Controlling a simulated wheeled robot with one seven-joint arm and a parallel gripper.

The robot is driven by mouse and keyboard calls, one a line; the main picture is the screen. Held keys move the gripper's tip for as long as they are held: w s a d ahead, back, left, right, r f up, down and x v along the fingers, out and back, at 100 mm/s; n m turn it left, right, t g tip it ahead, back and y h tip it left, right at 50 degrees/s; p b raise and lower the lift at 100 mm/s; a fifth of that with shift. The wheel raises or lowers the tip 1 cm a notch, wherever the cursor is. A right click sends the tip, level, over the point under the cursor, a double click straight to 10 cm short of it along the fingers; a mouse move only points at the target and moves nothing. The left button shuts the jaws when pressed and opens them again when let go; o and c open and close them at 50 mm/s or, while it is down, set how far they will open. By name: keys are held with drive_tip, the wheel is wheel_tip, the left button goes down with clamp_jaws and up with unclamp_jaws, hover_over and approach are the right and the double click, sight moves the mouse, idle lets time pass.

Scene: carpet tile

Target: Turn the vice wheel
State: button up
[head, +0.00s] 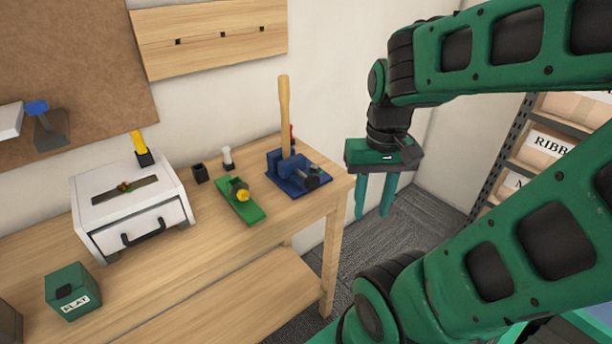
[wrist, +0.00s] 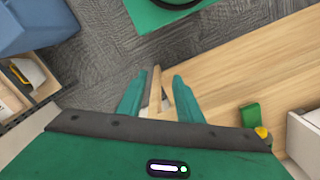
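The blue vice (head: 288,178) stands on the workbench near its right end. A dark round part that looks like its wheel (head: 313,180) sits at its front right. A wooden handle (head: 284,115) stands upright at the vice; I cannot tell whether the jaws hold it. My gripper (head: 373,214) is open and empty, pointing down past the bench's right end, to the right of the vice and apart from it. In the wrist view, a wooden handle (wrist: 154,90) shows between the fingers (wrist: 158,76), beyond them; the vice is not clearly visible there.
A green plane (head: 249,213) with a yellow knob lies left of the vice. Small dark (head: 201,173) and white (head: 227,158) items stand behind it. A white drawer box (head: 100,217) and a green box labelled FLAT (head: 60,283) are farther left. Shelving (head: 500,165) stands at right.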

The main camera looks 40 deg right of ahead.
drive_tip(key=m+y, duration=0.4)
drive_tip(key=m, duration=0.7)
approach(312, 182)
drive_tip(key=x, duration=0.5)
drive_tip(key=w+d+x, duration=0.1)
drive_tip(key=x, duration=0.2)
drive_tip(key=shift+a+f, duration=0.1)
drive_tip(key=shift+f, duration=0.3)
